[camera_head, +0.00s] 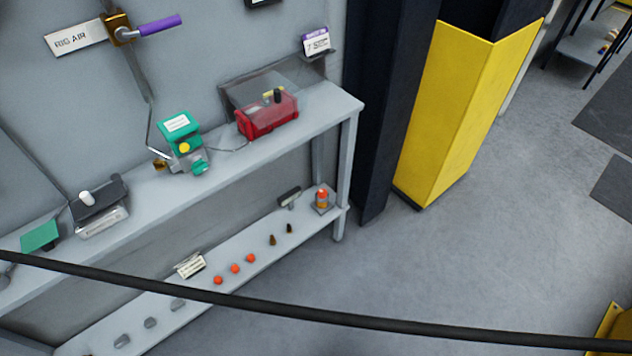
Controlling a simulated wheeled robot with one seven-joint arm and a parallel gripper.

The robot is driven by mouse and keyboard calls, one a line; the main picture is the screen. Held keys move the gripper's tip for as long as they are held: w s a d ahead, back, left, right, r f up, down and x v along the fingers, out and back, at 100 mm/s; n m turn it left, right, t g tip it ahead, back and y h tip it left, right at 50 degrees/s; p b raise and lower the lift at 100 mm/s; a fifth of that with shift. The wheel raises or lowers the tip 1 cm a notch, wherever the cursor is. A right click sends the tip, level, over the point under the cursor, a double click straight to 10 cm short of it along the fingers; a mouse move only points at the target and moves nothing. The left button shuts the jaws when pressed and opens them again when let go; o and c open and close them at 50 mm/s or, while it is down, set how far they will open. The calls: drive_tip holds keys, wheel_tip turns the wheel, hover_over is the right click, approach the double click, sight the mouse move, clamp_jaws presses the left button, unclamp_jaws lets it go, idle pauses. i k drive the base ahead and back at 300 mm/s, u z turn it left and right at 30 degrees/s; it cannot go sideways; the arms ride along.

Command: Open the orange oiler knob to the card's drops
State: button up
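A small oiler with an orange top (322,194) stands on a small plate at the right end of the lower shelf. Its knob setting is too small to read. A white card with a purple top edge (316,42) stands on a small wall ledge above the bench's right end. It seems to bear a large 7, and its smaller print is not readable. A cream card (190,265) stands on the lower shelf, its print too small to read. A small dark-framed sign (289,196) is left of the oiler. My gripper is not in view.
The grey bench (330,107) carries a red box (268,122), a green-topped device (180,135) and a dark unit (98,200). Orange knobs (235,268) sit on the lower shelf. A black bar (350,321) crosses the foreground. A yellow column guard (465,105) stands right; floor between is clear.

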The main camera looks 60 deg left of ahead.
sight(322, 192)
drive_tip(key=u, duration=0.75)
drive_tip(key=i, duration=0.75)
drive_tip(key=u, duration=1.2)
drive_tip(key=i, duration=0.3)
drive_tip(key=u, duration=0.25)
